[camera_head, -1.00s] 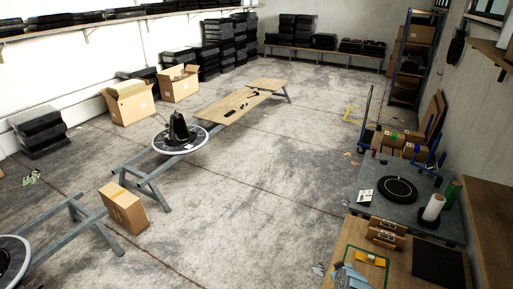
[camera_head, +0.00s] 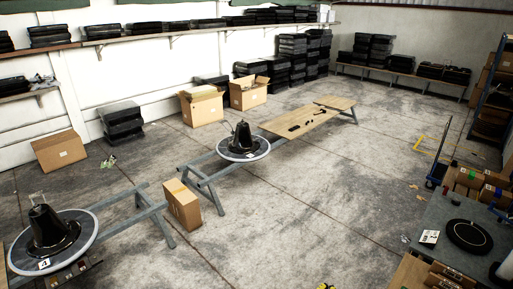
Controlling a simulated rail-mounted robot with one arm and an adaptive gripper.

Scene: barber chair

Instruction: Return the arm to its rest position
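My arm and gripper are not recognisable in the camera_head view, so their pose is hidden from me. A black, bell-shaped chair part (camera_head: 47,228) stands upright on a round platform with a pale rim (camera_head: 88,226) at the lower left. A similar black part (camera_head: 242,137) stands on a second round platform (camera_head: 262,149) near the middle. A small yellow and black item (camera_head: 325,286) is cut off at the bottom edge, too little of it shows to tell what it is.
A long wooden bench board (camera_head: 318,118) with small dark tools extends behind the middle platform. A cardboard box (camera_head: 182,205) stands beside the grey trestle legs. A grey table (camera_head: 455,222) with a black ring (camera_head: 469,236) is at right.

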